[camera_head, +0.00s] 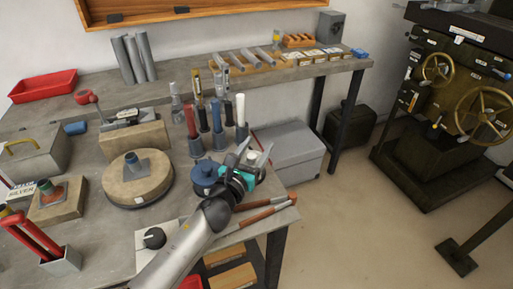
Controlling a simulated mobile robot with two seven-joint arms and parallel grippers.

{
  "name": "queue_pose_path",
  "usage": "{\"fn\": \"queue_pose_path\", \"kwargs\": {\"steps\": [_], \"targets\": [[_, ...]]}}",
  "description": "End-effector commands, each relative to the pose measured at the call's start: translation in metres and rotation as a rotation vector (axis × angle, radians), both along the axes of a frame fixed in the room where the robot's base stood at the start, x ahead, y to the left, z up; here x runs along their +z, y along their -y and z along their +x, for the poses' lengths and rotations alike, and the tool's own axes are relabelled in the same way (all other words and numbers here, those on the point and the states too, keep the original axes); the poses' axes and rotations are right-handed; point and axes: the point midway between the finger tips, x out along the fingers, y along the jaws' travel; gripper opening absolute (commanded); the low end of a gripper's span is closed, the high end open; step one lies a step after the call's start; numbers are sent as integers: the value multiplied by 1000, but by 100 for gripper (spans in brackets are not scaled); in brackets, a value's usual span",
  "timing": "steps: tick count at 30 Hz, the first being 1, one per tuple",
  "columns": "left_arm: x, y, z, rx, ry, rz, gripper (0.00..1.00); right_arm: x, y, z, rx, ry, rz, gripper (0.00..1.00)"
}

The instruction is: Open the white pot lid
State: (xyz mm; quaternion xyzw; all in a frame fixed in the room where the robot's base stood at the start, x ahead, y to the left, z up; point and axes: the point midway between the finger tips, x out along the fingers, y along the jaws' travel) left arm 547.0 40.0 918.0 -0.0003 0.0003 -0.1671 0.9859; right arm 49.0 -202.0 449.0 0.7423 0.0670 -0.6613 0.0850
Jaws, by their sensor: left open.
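A small white lid-like piece (252,156) shows near the right front corner of the workbench. My left gripper (255,153) reaches it from the lower left. Its fingers are open, one on each side of the white piece in the picture. I cannot tell whether they touch it. The body below the white piece is mostly hidden by the gripper. A blue pot (205,174) stands just left of the gripper. My right gripper is not in view.
Upright tools with red, black, blue and white handles (217,120) stand close behind. A round wooden block (137,180) is to the left. Red-brown handled tools (262,213) lie at the front edge. A grey box (287,150) is beyond the bench edge.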

Motion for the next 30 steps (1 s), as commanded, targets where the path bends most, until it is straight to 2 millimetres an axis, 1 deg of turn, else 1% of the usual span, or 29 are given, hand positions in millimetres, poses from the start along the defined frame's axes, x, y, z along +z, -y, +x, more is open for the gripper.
{"fn": "queue_pose_path", "kwargs": {"steps": [6,22,30], "targets": [[0,0,0,0,0,0,60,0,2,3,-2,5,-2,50],[0,0,0,0,0,1,0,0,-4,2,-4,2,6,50],[0,0,0,0,0,1,0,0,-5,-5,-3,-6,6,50]]}}
